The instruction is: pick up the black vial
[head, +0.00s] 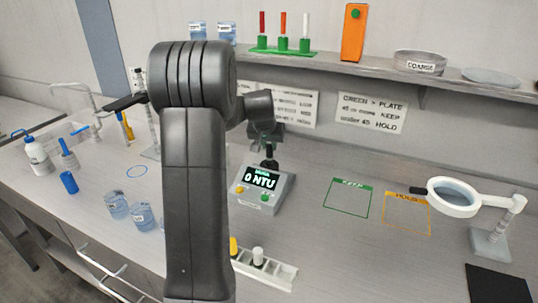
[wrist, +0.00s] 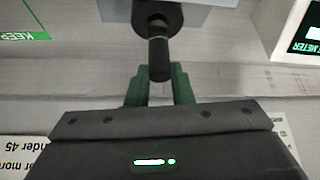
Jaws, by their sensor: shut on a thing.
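The black vial (wrist: 159,58) is a dark slim cylinder between the green fingertips of my gripper (wrist: 159,82) in the wrist view. My gripper is shut on it. In the head view, my gripper (head: 267,132) is above the back of the grey meter (head: 284,186), which reads "0 NTU". The vial shows there as a small dark piece (head: 269,151) under the fingers, close to the meter's black round port. In the wrist view, the vial's far end overlaps the port (wrist: 155,17). I cannot tell whether it is inside the port or just above it.
A white rack (head: 283,275) with vials stands in front of the meter, partly behind my arm. Green KEEP (head: 347,198) and orange HOLD (head: 407,213) outlines are empty on the right. A magnifier (head: 454,196) stands beyond them. Beakers (head: 143,216) stand left; a shelf (head: 370,68) runs behind.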

